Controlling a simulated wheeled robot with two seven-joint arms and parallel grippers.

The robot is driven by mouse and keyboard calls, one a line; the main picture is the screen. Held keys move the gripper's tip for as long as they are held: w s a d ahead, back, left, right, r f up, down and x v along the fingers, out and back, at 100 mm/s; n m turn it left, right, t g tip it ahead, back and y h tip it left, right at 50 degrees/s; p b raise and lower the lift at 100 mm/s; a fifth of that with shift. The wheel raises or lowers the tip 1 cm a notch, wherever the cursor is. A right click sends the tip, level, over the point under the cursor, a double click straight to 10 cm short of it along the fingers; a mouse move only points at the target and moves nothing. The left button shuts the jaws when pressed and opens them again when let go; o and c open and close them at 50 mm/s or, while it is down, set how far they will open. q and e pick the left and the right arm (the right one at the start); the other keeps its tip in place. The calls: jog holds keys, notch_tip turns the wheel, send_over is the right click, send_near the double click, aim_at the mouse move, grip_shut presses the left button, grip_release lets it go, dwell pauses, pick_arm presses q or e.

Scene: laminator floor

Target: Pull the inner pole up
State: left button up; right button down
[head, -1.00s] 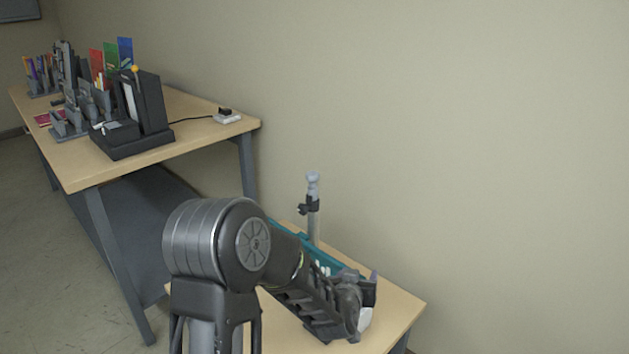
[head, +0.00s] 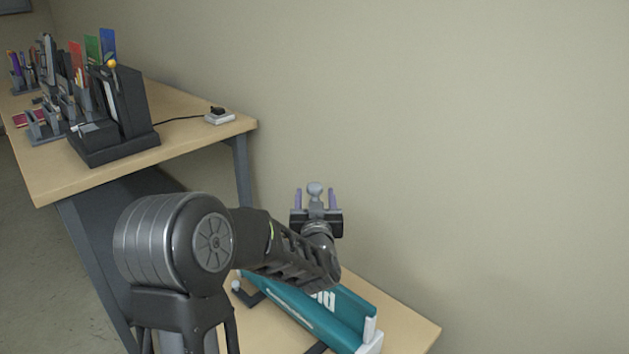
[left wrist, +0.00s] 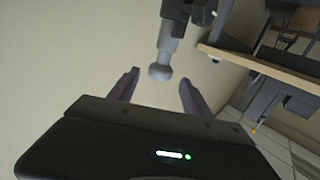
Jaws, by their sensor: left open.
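The pole has a rounded grey knob (head: 314,187) on top; below it, the pole is hidden behind my gripper in the head view. The left wrist view shows the knob (left wrist: 160,72) and the grey shaft with a dark clamp (left wrist: 199,14). My left gripper (head: 315,193) is open, with its two purple-grey fingers on either side of the knob in the picture. In the left wrist view the knob sits near the fingertips (left wrist: 160,80), with gaps on both sides and no contact visible. My right gripper is not in view.
A teal case (head: 345,310) with white lettering lies on the low wooden table (head: 415,333). The wall (head: 480,150) is close behind.

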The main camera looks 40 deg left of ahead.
aim_at(315, 183)
pick_arm(q)
jog(key=x, duration=0.7)
jog(key=shift+w+a, duration=0.2)
grip_shut()
dwell(0.5)
